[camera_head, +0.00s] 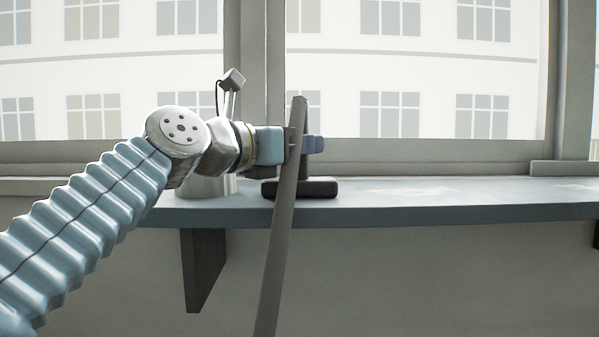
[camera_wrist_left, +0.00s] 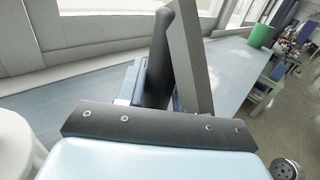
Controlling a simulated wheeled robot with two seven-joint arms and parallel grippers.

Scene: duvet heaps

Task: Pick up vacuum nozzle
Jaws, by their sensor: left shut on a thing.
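The vacuum nozzle is a dark piece with a wide, flat foot (camera_head: 318,188) and an upright neck; the foot is low over the window shelf, and I cannot tell whether it touches. My left gripper (camera_head: 306,144) reaches in from the left and is shut on the nozzle's neck. In the left wrist view the dark nozzle (camera_wrist_left: 158,65) stands up between the fingers, its lower part hidden by the gripper. A long grey strip (camera_head: 278,250) crosses in front of the gripper and hides part of the neck. My right gripper is not in view.
The shelf (camera_head: 450,200) runs along under the window, clear to the right of the nozzle. A white round object (camera_head: 205,187) stands on it behind my arm. A dark bracket (camera_head: 203,265) is below. The left wrist view shows a green container (camera_wrist_left: 261,36) farther off.

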